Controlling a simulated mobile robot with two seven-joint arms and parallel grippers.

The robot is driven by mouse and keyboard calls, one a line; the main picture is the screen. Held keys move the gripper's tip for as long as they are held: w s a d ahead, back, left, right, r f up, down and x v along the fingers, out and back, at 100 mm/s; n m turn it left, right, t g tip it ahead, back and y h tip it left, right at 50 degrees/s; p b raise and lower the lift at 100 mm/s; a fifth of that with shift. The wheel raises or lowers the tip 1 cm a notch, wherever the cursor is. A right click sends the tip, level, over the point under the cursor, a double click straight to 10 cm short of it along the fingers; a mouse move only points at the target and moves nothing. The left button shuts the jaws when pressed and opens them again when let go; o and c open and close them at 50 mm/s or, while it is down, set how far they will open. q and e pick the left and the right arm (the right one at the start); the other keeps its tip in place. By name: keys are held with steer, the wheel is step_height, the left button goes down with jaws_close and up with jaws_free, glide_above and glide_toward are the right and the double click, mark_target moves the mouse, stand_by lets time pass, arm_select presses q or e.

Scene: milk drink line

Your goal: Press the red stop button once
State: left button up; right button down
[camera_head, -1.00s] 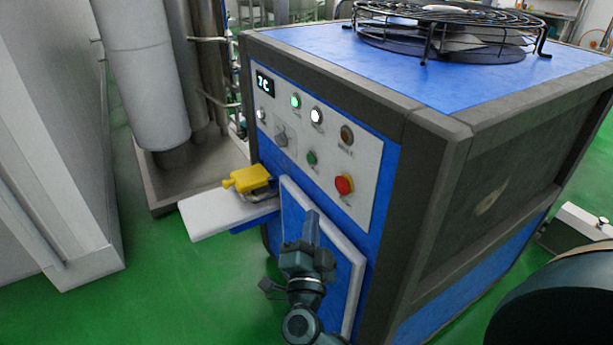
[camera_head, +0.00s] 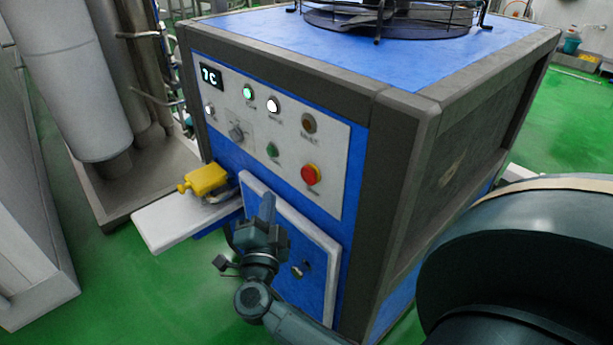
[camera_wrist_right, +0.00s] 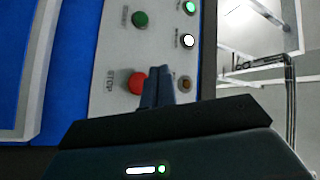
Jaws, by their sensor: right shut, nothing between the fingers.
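The red stop button (camera_head: 310,174) sits at the lower right of the white control panel (camera_head: 335,150) on the blue machine. It also shows in the right wrist view (camera_wrist_right: 137,83), beside the "STOP" label and just left of the fingertips. My right gripper (camera_head: 267,200) is shut and empty. In the head view it stands in front of the machine, lower and left of the button. In the right wrist view its closed fingers (camera_wrist_right: 157,75) overlap the button's right edge; I cannot tell whether they touch it. My left gripper is not in view.
A green button (camera_head: 272,149), a dark knob (camera_head: 309,123) and lit lamps share the panel. A yellow device (camera_head: 204,180) rests on a white shelf (camera_head: 165,222) at left. A white-edged door panel (camera_head: 318,262) is behind my right gripper. Green floor is clear at lower left.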

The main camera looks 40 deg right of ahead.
mark_target(309, 175)
steer(key=d, duration=0.7)
steer(key=shift+w+d, duration=0.15)
steer(key=shift+w, duration=0.15)
stand_by(0.8)
steer(key=shift+p, duration=0.3)
stand_by(0.6)
steer(key=shift+d, duration=0.1)
steer(key=shift+d, duration=0.35)
steer(key=shift+d+p, duration=0.15)
steer(key=shift+p, duration=0.2)
